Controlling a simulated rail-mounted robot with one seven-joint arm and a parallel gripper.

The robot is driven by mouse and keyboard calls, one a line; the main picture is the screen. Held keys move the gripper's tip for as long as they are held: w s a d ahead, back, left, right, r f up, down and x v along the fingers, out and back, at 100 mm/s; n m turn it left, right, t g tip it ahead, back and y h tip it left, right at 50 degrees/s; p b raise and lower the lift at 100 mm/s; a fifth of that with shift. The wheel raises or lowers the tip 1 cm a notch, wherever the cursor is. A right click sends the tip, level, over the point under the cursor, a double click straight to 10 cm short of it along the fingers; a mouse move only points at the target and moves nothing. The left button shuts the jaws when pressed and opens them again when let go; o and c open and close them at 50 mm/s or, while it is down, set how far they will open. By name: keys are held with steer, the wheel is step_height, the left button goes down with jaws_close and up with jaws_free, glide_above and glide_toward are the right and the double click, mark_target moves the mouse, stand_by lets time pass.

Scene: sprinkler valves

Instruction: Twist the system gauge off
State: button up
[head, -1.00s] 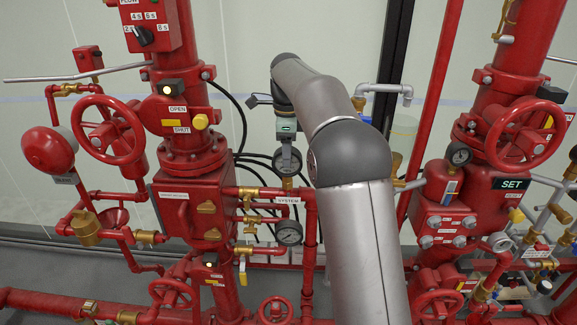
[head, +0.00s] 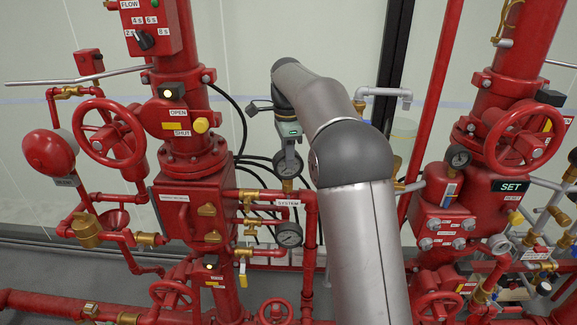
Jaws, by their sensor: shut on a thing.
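The system gauge (head: 283,170) is a small round dial on a brass stem, just above the white SYSTEM label on the red pipe left of centre. My gripper (head: 289,160) points down from above and is shut on the gauge. One finger crosses in front of the dial and hides part of it. The gauge stands upright over its stem at the pipe. Whether its thread is still engaged cannot be seen.
A second gauge (head: 289,234) sits just below the label. Brass valves (head: 247,205) and a red valve body (head: 190,215) stand close on the left. Black hoses (head: 240,125) hang behind. My arm hides the middle of the scene.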

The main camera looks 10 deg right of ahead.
steer(key=shift+n, duration=1.6)
steer(key=shift+n, duration=1.6)
steer(key=shift+n, duration=0.5)
steer(key=shift+d+n, duration=0.1)
steer(key=shift+n, duration=1)
